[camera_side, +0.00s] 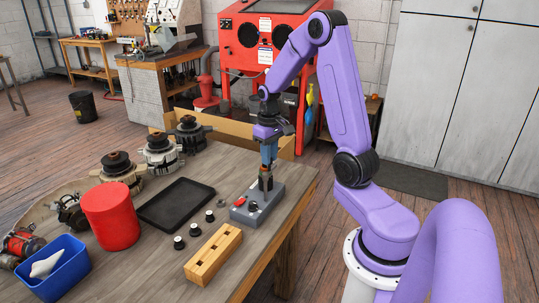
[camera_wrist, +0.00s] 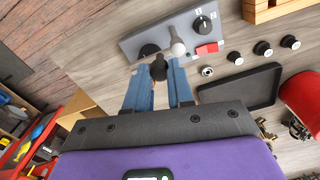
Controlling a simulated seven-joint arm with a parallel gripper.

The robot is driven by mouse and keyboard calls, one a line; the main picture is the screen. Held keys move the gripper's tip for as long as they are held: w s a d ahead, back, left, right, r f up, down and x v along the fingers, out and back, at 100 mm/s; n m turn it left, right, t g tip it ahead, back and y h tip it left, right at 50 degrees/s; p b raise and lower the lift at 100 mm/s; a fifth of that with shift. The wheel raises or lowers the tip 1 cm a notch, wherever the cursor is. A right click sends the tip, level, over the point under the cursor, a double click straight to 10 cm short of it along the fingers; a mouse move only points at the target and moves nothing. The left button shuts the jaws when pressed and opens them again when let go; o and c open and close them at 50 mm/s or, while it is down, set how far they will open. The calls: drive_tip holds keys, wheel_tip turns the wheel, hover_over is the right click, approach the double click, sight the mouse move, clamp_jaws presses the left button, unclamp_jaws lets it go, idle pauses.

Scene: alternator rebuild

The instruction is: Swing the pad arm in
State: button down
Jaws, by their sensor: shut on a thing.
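The grey fixture block (camera_side: 258,205) sits near the table's right edge; it also shows in the wrist view (camera_wrist: 135,44). It carries a dark round pad (camera_wrist: 149,50), a light grey round-topped post (camera_wrist: 178,46), a red piece (camera_wrist: 207,50) and a black dial (camera_wrist: 202,25). My gripper (camera_side: 265,184) points down over the block. In the wrist view its blue fingers (camera_wrist: 158,72) are shut on a black knob (camera_wrist: 159,67), which looks like part of the pad arm. The fingers hide how the knob joins the block.
A black tray (camera_side: 177,204) lies left of the block, with several small black-topped parts (camera_side: 195,229) in front. A wooden block (camera_side: 213,254), red canister (camera_side: 110,216) and blue bin (camera_side: 52,270) stand nearer. Alternators line the back left.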

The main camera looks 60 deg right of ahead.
drive_tip(key=shift+r, duration=0.1)
drive_tip(key=c, duration=1)
unclamp_jaws()
wheel_tip(320, 180, up, 17)
drive_tip(key=shift+r, duration=0.2)
drive_tip(key=shift+a, duration=0.1)
